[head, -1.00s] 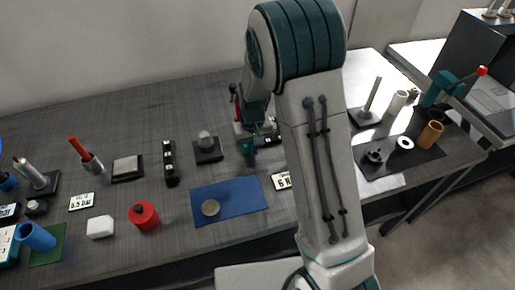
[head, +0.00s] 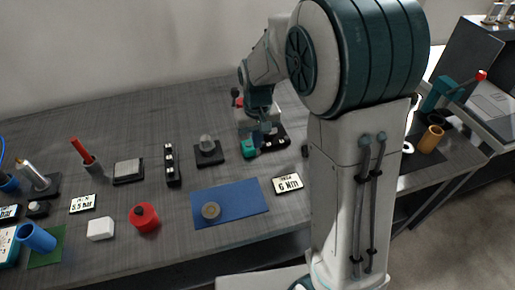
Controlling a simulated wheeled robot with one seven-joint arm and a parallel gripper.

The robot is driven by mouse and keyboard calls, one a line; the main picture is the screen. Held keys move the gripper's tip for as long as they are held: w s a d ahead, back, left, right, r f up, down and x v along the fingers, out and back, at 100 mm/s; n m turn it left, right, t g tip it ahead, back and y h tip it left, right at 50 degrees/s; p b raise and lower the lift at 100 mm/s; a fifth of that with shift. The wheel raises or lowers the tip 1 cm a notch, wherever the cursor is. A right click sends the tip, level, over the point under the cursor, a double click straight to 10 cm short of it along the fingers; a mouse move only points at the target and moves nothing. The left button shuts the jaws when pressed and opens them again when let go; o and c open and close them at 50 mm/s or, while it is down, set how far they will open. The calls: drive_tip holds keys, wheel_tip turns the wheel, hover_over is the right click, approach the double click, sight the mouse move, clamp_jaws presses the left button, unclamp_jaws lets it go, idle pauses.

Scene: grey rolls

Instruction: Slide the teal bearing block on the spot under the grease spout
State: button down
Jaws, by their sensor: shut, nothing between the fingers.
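A small teal block (head: 249,148), which looks like the bearing block, sits on the bench near its middle. My gripper (head: 265,128) points down just behind and to the right of it. Its fingers look shut and empty; the picture is too small to show whether they touch the block. Behind them is a grey device (head: 244,119) with a red knob (head: 238,101), partly hidden by my wrist. I cannot make out the grease spout or the spot under it. A dark base with pale spots (head: 279,136) lies to the right of the gripper.
A blue mat (head: 238,203) with a round metal disc (head: 211,211) lies in front, beside a torque label card (head: 287,184). A dark block with a grey knob (head: 208,150) stands left of the teal block. My arm hides part of the bench's right side.

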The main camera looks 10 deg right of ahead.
sight(247, 149)
drive_tip(key=a+f+m, duration=0.1)
drive_tip(key=f, duration=0.2)
drive_tip(key=a+f+m+p, duration=0.1)
drive_tip(key=f, duration=0.2)
drive_tip(key=s+a+f+m, duration=0.1)
drive_tip(key=f, duration=0.2)
drive_tip(key=shift+a+f, duration=0.1)
drive_tip(key=shift+a, duration=0.05)
drive_tip(key=w, duration=0.1)
drive_tip(key=w+p, duration=0.1)
drive_tip(key=w, duration=0.1)
drive_tip(key=shift+d+f, duration=0.2)
drive_tip(key=shift+f, duration=0.1)
drive_tip(key=shift+w, duration=0.6)
drive_tip(key=shift+d, duration=0.1)
drive_tip(key=shift+w+d, duration=0.1)
drive_tip(key=shift+w, duration=1)
